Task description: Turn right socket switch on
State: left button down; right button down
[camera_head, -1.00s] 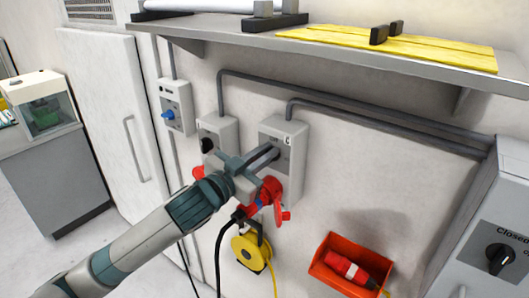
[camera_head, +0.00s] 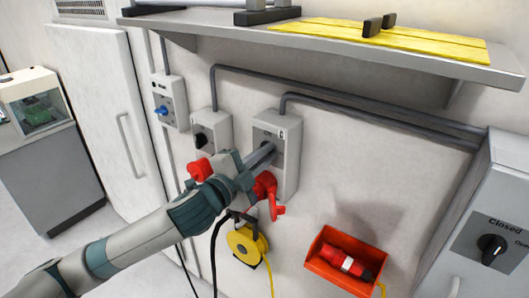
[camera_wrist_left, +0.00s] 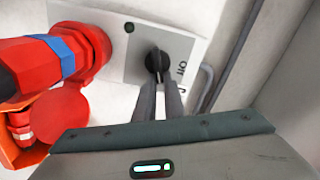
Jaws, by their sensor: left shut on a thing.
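The right socket (camera_head: 290,160) is a grey wall box with a red plug (camera_head: 262,187) in its lower part. The plug shows large, with a blue ring, at the left of the left wrist view (camera_wrist_left: 35,65). The socket's black rotary switch (camera_wrist_left: 157,60) sits on a light grey plate with lettering beside it. My left gripper (camera_head: 268,149) reaches the front of this box. Its two fingers (camera_wrist_left: 160,80) are shut on the switch, one on each side. In the head view the fingers hide most of the switch. My right gripper is not in view.
A second socket (camera_head: 218,124) with a black knob is close to the left, and a box with a blue socket (camera_head: 177,100) is farther left. A yellow cable reel (camera_head: 237,240) and a red bin (camera_head: 317,268) are below. A shelf (camera_head: 330,45) runs above.

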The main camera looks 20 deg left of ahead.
pick_arm(q)
jog(key=shift+f+m, duration=0.2)
jog(key=shift+m, duration=0.9)
jog(key=shift+f+m, duration=0.2)
jog(key=shift+m, duration=0.9)
jog(key=c, duration=1.9)
grip_release()
jog(key=shift+o, duration=0.3)
jog(key=shift+w+d+f, duration=0.1)
